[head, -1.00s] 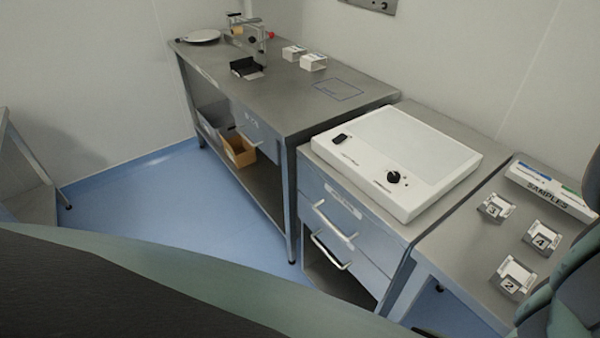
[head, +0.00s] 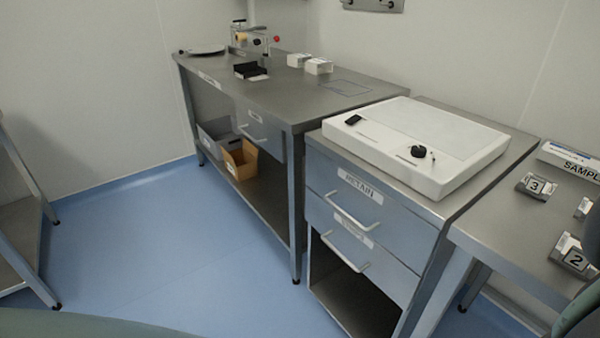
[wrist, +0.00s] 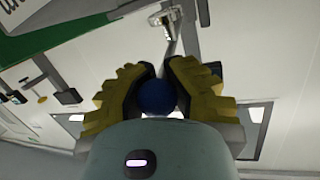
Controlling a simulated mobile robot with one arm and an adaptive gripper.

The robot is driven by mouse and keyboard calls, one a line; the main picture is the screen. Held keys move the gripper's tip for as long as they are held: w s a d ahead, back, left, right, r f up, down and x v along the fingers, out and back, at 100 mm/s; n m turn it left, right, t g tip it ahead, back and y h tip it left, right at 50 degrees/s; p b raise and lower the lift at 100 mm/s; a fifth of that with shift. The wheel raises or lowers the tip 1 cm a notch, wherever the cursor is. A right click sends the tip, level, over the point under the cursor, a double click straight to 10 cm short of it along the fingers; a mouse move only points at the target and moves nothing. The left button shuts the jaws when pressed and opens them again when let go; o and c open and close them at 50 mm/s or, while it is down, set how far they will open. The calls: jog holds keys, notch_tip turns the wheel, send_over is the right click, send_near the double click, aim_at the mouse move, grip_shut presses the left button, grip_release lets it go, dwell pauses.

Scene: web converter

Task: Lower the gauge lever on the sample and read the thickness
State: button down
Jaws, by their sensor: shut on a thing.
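In the wrist view my gripper (wrist: 160,82) has its yellow fingers closed around a dark blue round thing (wrist: 157,97). What it belongs to is hidden by the fingers and palm. In the head view a small bench device (head: 250,38), which looks like the gauge, stands at the far end of the steel bench, with a red knob (head: 277,39) at its right side. Sample holders marked 3 (head: 536,186) and 2 (head: 574,258) are on the right-hand table. My gripper does not show in the head view, so its distance to the gauge cannot be told.
A black open box (head: 250,70) and two white boxes (head: 318,66) are on the steel bench (head: 290,100). A white light-box-like panel (head: 440,135) tops the drawer unit (head: 365,205). Cardboard and grey bins sit on the lower shelf. The blue floor (head: 190,255) is clear.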

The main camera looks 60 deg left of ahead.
jog(key=shift+s+d+f+b, duration=0.15)
jog(key=shift+f+b, duration=0.15)
jog(key=shift+f, duration=0.25)
jog(key=c, duration=1.2)
grip_release()
jog(key=shift+d, duration=0.1)
jog(key=o, duration=0.5)
jog(key=shift+r, duration=0.1)
jog(key=v, duration=0.5)
jog(key=shift+s, duration=0.1)
jog(key=shift+v, duration=1.05)
